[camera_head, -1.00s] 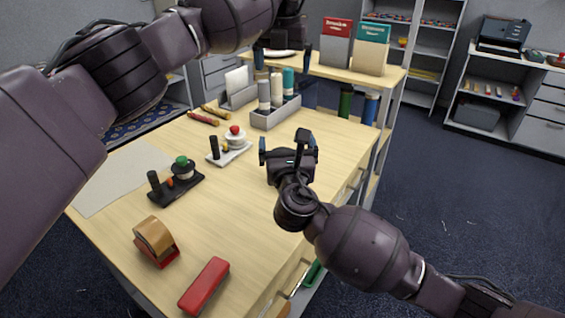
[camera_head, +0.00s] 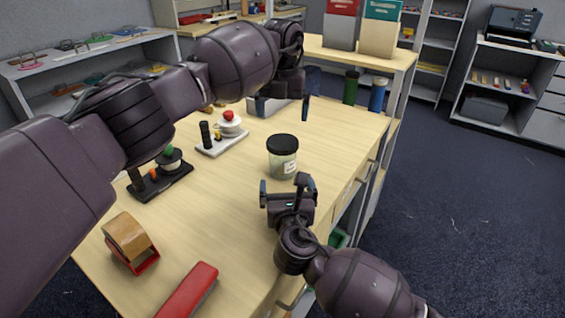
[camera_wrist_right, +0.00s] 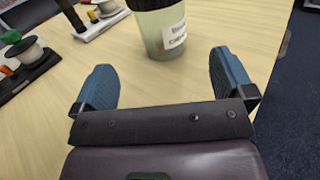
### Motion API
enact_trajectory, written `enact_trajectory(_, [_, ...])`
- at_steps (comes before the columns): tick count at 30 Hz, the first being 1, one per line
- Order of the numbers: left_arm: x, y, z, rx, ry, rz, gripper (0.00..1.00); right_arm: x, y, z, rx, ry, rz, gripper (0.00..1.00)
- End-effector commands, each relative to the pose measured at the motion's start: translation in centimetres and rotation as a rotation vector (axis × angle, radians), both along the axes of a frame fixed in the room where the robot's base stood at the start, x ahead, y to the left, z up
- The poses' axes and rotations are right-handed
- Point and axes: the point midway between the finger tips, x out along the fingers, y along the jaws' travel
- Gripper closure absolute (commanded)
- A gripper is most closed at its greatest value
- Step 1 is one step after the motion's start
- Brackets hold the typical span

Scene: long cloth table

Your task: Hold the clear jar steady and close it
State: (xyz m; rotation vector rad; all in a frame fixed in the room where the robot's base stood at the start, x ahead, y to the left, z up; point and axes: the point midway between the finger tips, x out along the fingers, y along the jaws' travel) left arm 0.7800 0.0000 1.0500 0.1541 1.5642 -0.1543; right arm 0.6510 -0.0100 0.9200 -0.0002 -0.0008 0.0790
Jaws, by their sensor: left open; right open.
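The clear jar (camera_head: 282,165) stands upright on the table near its right side, with a pale label. A black lid (camera_head: 283,143) sits on its top; whether it is tightened cannot be told. My right gripper (camera_head: 284,188) is open and empty, just in front of the jar. The right wrist view shows the lower part of the jar (camera_wrist_right: 160,35) beyond and between my open fingers, not gripped; its top is cut off. My left gripper (camera_head: 283,106) is open and empty, pointing down, above and behind the jar in the head view.
Left of the jar are a white holder with a red-topped spool (camera_head: 229,124) and a black holder with a green-topped one (camera_head: 170,160). A tape dispenser (camera_head: 130,243) and a red stapler (camera_head: 187,294) lie in front. Bare table surrounds the jar.

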Motion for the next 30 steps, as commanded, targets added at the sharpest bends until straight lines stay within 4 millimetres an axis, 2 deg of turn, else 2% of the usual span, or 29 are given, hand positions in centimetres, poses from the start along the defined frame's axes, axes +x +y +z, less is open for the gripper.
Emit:
enact_trajectory(5, [0.0, 0.0, -0.1, 0.000, 0.001, 0.000, 0.00, 1.2, 0.1, 0.0, -0.001, -0.001, -0.001, 0.00])
enact_trajectory(21, [0.0, 0.0, -0.1, 0.000, 0.001, 0.000, 0.00, 8.9, 0.7, 0.0, 0.000, 0.001, -0.001, 0.00])
enact_trajectory(30, [0.0, 0.0, -0.1, 0.000, 0.001, 0.000, 0.00, 10.7, 0.8, -0.1, 0.000, 0.001, 0.000, 0.00])
